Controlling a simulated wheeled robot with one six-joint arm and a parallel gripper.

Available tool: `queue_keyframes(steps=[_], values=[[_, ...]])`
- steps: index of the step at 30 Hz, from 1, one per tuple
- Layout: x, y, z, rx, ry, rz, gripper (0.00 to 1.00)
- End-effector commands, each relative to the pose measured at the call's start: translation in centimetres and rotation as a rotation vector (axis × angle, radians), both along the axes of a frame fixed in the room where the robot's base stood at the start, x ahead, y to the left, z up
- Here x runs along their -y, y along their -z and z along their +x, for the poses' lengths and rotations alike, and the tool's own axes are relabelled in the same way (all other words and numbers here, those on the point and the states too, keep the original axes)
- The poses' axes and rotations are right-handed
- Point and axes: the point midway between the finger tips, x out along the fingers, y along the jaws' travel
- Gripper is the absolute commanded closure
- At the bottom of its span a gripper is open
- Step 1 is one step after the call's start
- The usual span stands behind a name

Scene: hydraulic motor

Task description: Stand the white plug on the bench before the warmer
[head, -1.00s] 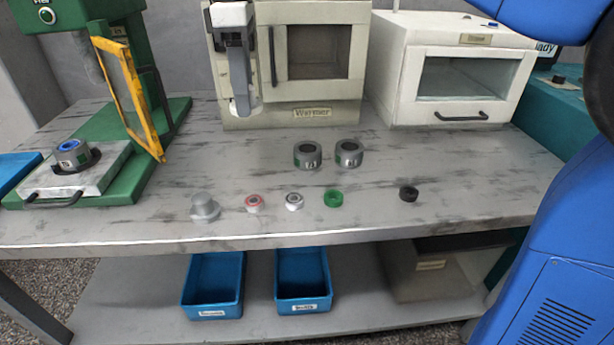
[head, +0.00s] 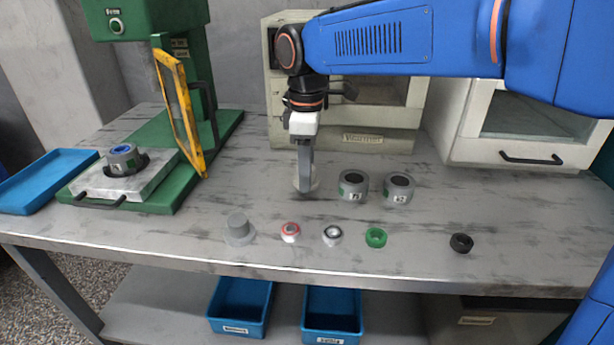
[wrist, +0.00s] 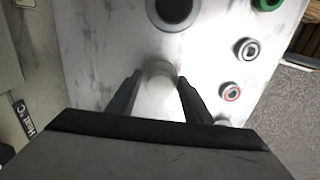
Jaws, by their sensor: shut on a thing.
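My gripper (head: 305,172) points down in front of the warmer (head: 350,138), at the left part of its front. It is shut on the white plug (head: 314,182), which is partly hidden by the fingers in the head view. The wrist view shows the pale round top of the plug (wrist: 159,85) between the two dark fingers. The plug is at or just above the bench (head: 230,190); I cannot tell whether it touches.
Two grey housings (head: 353,186) (head: 398,190) stand close to the right of the plug. Nearer the front are a grey flanged piece (head: 239,229), a red-ringed piece (head: 290,231), a white-grey ring (head: 332,235), a green ring (head: 376,237) and a black ring (head: 461,243). A green press (head: 160,30) stands left.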

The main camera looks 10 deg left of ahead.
Motion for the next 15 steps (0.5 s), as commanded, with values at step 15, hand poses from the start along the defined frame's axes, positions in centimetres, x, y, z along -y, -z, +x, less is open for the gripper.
queue_keyframes(steps=[15], values=[[0.0, 2.0, 0.0, 0.000, 0.000, 0.000, 0.77]])
